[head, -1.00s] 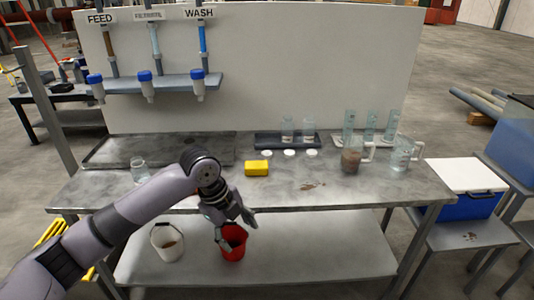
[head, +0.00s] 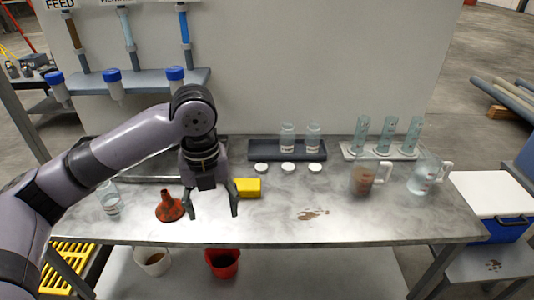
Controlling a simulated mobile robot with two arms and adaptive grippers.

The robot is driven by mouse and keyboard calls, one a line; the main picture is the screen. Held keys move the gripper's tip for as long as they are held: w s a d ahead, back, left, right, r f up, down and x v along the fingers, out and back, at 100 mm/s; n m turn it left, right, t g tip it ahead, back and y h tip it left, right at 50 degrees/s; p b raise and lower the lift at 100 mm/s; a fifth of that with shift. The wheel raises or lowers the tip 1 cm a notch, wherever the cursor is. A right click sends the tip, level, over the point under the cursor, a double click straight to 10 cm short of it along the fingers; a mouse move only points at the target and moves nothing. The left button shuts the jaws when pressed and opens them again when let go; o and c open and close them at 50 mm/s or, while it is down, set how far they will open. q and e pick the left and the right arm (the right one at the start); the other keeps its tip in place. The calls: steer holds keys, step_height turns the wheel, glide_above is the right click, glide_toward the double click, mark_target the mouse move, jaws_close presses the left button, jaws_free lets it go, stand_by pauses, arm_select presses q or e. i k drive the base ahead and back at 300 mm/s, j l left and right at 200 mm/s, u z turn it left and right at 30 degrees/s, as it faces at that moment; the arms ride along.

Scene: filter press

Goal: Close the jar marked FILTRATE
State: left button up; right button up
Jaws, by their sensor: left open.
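Two clear jars stand open in the dark tray (head: 258,156) at the back of the bench, a left one (head: 287,138) and a right one (head: 313,137). Another clear jar (head: 111,205) stands at the bench's left, partly beside my arm. Labels on the jars are too small to read, so I cannot tell which is marked FILTRATE. Three white lids lie in a row in front of the tray: left (head: 262,168), middle (head: 288,167), right (head: 314,167). My left gripper (head: 212,211) is open and empty, pointing down over the bench, left of the lids. My right gripper is out of view.
A red funnel (head: 170,207) sits just left of my left gripper, and a yellow sponge (head: 248,187) just right.

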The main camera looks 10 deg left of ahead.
mark_target(110, 199)
steer(key=i, duration=1.2)
